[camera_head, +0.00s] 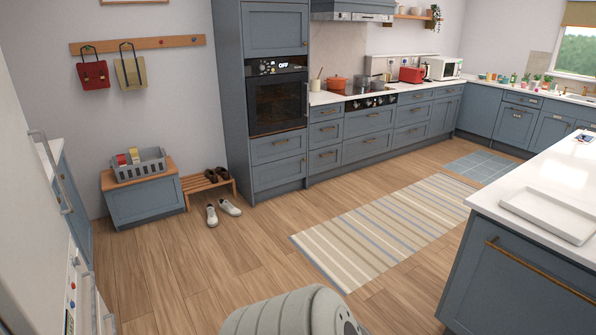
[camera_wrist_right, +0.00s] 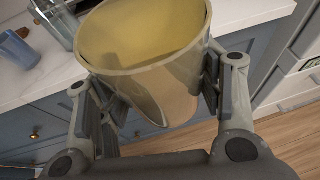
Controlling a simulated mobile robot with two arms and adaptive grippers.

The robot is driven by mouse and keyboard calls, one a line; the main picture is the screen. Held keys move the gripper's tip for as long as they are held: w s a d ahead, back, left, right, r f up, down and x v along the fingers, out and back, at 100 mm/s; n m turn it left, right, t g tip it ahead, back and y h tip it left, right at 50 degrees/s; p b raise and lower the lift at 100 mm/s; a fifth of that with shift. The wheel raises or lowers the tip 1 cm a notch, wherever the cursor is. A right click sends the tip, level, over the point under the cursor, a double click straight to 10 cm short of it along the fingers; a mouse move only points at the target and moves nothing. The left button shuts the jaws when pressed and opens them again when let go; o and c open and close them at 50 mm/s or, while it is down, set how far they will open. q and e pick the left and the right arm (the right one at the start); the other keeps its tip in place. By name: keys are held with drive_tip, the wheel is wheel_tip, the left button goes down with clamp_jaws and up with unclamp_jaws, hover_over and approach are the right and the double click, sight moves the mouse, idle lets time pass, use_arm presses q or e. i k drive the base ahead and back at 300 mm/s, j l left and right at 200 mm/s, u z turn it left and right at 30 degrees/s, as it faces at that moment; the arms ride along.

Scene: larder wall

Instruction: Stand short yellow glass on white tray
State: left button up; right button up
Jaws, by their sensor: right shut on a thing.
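The short yellow glass (camera_wrist_right: 142,60) is see-through and fills the upper middle of the right wrist view. My right gripper (camera_wrist_right: 155,85) is shut on it, with one finger pad on each side. Its wide open rim faces the camera and the far end points down over the floor. The white tray (camera_head: 552,215) lies on the island worktop at the right of the head view and looks empty. My left gripper is not in either view, and the right one does not show in the head view.
The island (camera_head: 530,262) has a white top with free room around the tray. A striped rug (camera_head: 385,225) lies on the open floor. In the right wrist view, a blue cup (camera_wrist_right: 18,50) stands on a white worktop (camera_wrist_right: 45,72).

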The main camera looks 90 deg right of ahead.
sight(576, 226)
drive_tip(key=z, duration=1.4)
drive_tip(key=l+z, duration=0.7)
drive_tip(key=z, duration=0.2)
drive_tip(key=i+l+z, duration=0.1)
drive_tip(key=l+z, duration=0.3)
drive_tip(key=i+l+z, duration=0.15)
drive_tip(key=z, duration=0.3)
drive_tip(key=i+l+z, duration=0.45)
drive_tip(key=i+l, duration=1)
